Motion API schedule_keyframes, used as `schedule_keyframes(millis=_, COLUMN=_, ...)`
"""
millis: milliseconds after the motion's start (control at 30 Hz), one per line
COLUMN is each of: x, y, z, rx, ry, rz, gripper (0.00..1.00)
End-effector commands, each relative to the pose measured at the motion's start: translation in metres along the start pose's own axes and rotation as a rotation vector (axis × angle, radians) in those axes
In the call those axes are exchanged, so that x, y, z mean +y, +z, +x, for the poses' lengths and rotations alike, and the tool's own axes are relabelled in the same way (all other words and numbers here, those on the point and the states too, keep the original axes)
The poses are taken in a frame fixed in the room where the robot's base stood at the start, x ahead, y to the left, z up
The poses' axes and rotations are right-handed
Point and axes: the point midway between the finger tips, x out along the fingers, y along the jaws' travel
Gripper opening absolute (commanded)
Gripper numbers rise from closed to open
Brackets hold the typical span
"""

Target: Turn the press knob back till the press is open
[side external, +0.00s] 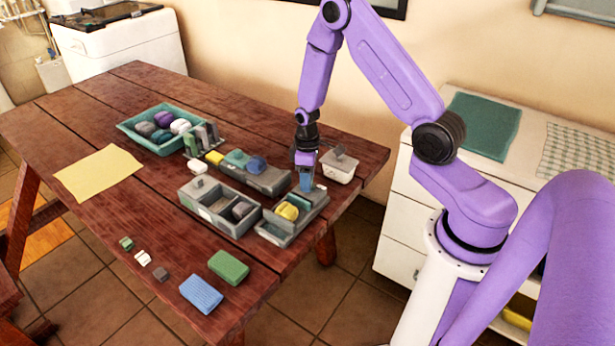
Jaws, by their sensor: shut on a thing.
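The press (265,232) is a grey tray-like body near the table's right edge, with a raised part at its back right. A yellow soap piece sits in it (287,211). My gripper (305,168) points straight down over the back of the press. It is shut on the blue press knob (306,184), which shows just under the fingertips. The fingers hide the knob's upper part. How far the knob is turned cannot be told from this view.
A grey compartment box (217,208) stands close left of the press, and another grey holder (268,180) is behind it. A lidded white tub (339,167) is close on the right. A teal tray (161,130) of soaps stands farther back.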

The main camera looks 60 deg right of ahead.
Motion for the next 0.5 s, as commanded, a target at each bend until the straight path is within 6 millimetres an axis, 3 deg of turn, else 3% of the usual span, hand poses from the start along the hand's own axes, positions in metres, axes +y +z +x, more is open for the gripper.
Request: schedule_keyframes(millis=500, x=-0.0013, y=0.0007, z=-0.0006, rx=-0.001, ry=-0.001, rz=-0.253, gripper=0.18)
